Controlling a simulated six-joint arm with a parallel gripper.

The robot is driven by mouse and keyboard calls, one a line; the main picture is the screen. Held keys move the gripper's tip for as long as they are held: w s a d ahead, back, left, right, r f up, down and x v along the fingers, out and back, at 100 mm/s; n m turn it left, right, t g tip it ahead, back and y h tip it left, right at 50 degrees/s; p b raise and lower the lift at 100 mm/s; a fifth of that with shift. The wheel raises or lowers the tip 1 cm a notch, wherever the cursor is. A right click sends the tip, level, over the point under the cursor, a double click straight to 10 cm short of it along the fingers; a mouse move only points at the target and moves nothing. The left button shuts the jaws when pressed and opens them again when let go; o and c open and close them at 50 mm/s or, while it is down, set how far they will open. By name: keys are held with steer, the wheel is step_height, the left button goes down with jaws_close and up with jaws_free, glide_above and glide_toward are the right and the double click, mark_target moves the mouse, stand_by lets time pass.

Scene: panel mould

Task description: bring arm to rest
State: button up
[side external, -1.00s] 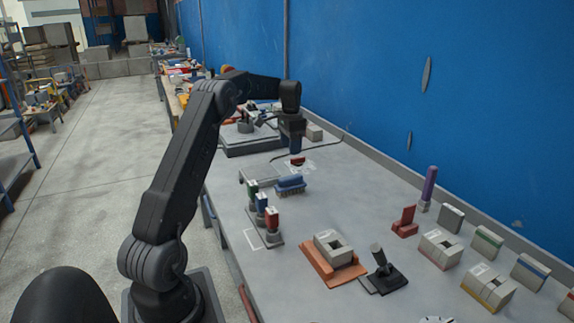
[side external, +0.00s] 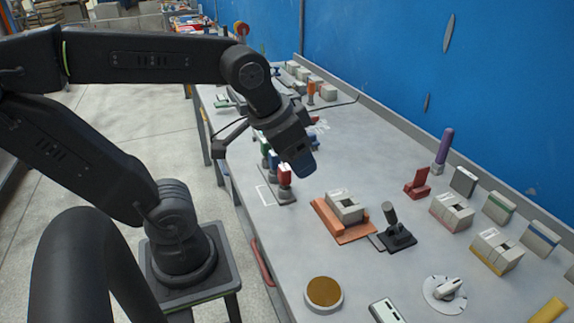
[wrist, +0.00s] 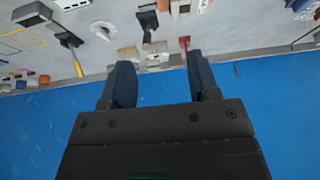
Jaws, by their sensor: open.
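My gripper (side external: 300,165) hangs from my bent arm above the left part of the grey bench (side external: 290,225) in the side external view. Its blue fingertips overlap the group of green, blue and red handled tools (side external: 284,180) in the picture, so part of them is hidden. In the wrist view my gripper (wrist: 160,82) has its two fingers well apart with nothing between them. The bench and blue wall (wrist: 45,130) show beyond the fingers.
An orange base with a grey block (side external: 345,208) and a black lever stand (side external: 396,232) are on the bench. A purple-handled tool (side external: 443,150), a red holder (side external: 417,183) and several grey blocks line the wall side. A round tan-topped piece (side external: 324,293) lies near the front.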

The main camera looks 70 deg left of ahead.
steer(key=shift+s+d+f, duration=0.25)
steer(key=shift+s+f, duration=0.1)
steer(key=shift+s, duration=0.15)
steer(key=shift+s+d+f, duration=0.25)
steer(key=shift+s+f, duration=0.05)
steer(key=shift+s, duration=0.2)
